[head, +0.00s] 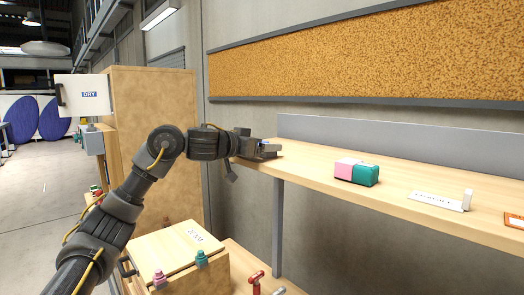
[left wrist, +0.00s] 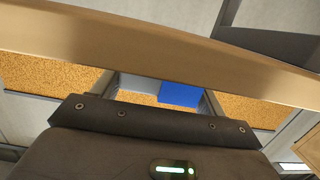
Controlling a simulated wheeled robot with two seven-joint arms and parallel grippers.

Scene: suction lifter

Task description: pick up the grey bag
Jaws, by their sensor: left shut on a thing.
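My left gripper (head: 268,149) is at the left end of the wooden shelf (head: 400,185), just over its surface. It is shut on the grey bag (left wrist: 138,88), which shows between the fingers in the left wrist view as a pale grey part beside a bright blue part (left wrist: 180,95). I cannot tell whether the bag touches the shelf. My right gripper is not in view.
A pink and green block (head: 357,172) lies on the shelf, with a white labelled sign (head: 437,201) farther right. A grey back panel (head: 400,143) runs behind the shelf. A wooden box (head: 190,250) with small coloured items stands below. The shelf between gripper and block is clear.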

